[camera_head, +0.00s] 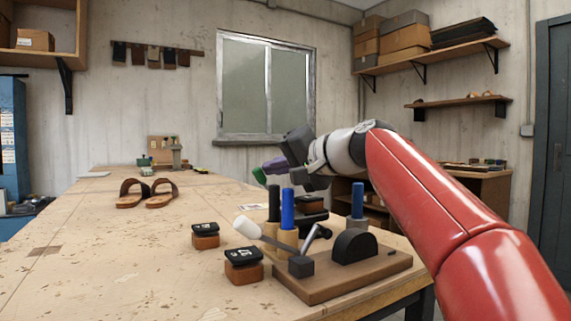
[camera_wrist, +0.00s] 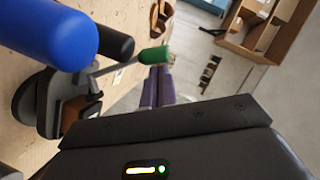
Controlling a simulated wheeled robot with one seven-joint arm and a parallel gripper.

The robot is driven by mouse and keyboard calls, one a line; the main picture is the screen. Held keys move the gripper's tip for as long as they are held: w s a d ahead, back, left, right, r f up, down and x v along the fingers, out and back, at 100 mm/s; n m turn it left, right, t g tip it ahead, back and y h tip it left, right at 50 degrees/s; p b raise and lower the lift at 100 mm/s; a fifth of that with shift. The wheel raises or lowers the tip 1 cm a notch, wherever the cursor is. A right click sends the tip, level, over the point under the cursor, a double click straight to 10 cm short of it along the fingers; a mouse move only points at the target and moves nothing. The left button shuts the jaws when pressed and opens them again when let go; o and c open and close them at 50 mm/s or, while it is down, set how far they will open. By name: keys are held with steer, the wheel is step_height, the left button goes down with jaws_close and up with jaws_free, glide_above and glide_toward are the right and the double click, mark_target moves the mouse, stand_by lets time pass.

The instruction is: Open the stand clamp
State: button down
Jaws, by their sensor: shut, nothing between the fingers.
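My gripper (camera_head: 272,165) is above the right part of the bench with its purple fingers shut and empty. In the wrist view the fingertips (camera_wrist: 158,72) are right by a green knob (camera_wrist: 153,55); I cannot tell if they touch. The knob ends a thin metal rod from a dark fixture (camera_wrist: 50,105) with a brown block, which looks like the stand clamp. In the head view the green knob (camera_head: 260,176) shows just below the fingertips, and the fixture is mostly hidden behind the blue and black cylinders. Its jaw state is unclear.
A wooden base (camera_head: 345,276) with a black half-disc (camera_head: 355,247) and a white-knobbed lever (camera_head: 247,228) stands in front. Blue (camera_head: 287,210) and black (camera_head: 274,205) upright handles stand close by. Two black-topped blocks (camera_head: 243,266) and sandals (camera_head: 146,193) lie left. The bench's left front is clear.

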mark_target(259, 176)
steer(key=shift+s+a+f+n+h+b, duration=0.15)
steer(key=shift+s+a+f+n, duration=0.25)
steer(key=shift+a, duration=0.15)
steer(key=shift+s+a+f+n+h+b, duration=0.15)
steer(key=shift+s+a+f+n, duration=0.15)
steer(key=shift+a+f+n, duration=0.15)
steer(key=shift+a+r, duration=0.1)
